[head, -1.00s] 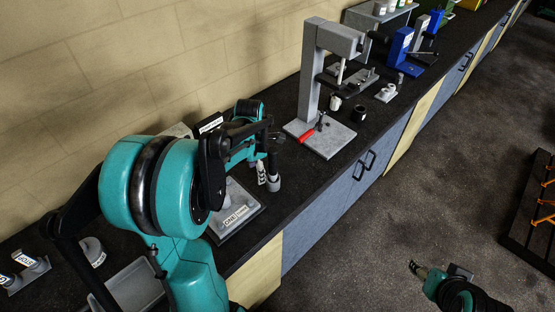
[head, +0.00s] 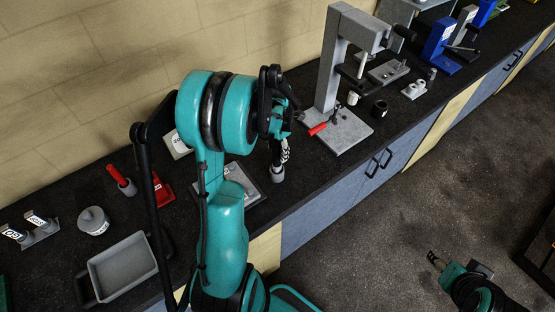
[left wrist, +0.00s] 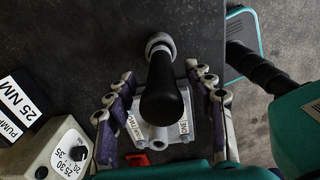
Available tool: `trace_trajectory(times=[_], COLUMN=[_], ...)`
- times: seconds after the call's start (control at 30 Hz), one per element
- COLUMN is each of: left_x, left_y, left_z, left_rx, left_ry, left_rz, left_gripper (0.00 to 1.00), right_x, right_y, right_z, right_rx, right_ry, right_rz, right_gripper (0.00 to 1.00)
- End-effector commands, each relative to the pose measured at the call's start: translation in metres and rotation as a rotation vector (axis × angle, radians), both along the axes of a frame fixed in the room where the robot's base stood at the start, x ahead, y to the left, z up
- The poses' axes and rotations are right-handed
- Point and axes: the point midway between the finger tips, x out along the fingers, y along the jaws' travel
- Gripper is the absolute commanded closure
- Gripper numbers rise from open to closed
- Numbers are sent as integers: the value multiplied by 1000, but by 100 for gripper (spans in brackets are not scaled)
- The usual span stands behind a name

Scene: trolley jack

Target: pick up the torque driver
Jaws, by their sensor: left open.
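The torque driver appears to be the black-handled tool (left wrist: 162,95) seen nearly end-on in the left wrist view. It stands at a grey round holder (left wrist: 160,42); the holder also shows in the head view (head: 277,174). My left gripper (left wrist: 162,90) is open, with one finger on each side of the black handle. I cannot tell whether the fingers touch it. In the head view the left gripper (head: 284,145) is above the holder, and the arm hides much of the tool. My right gripper (head: 436,260) hangs over the floor, its jaws too small to judge.
A grey labelled plate (head: 243,178) lies beside the holder. A grey press (head: 336,65) with a red-handled tool (head: 318,129) stands behind. A grey tray (head: 123,268), a red-handled tool (head: 117,175) and a lidded pot (head: 93,221) are at left. A dial box (left wrist: 62,150) is near the gripper.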

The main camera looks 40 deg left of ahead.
Motion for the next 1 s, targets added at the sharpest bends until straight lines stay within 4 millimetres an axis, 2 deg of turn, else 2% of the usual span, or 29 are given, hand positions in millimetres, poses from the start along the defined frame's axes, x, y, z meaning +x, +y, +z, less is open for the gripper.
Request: trace_trajectory(times=[0.2, 0.5, 0.7, 1.0], left_x=[-3, -4, -4, -4], left_y=[1, 0, 0, 0], left_z=[-31, -36, -36, -35], left_rx=[0, 0, 0, 0], left_ry=[0, 0, 0, -1], left_rz=[-1, -1, -1, -1], left_gripper=[47, 47, 100, 100], right_x=[0, 0, 0, 0], right_y=[0, 0, 0, 0], right_z=[0, 0, 0, 1], right_rx=[0, 0, 0, 0], right_ry=[0, 0, 0, 0], right_rz=[0, 0, 0, 0], right_gripper=[43, 43, 43, 43])
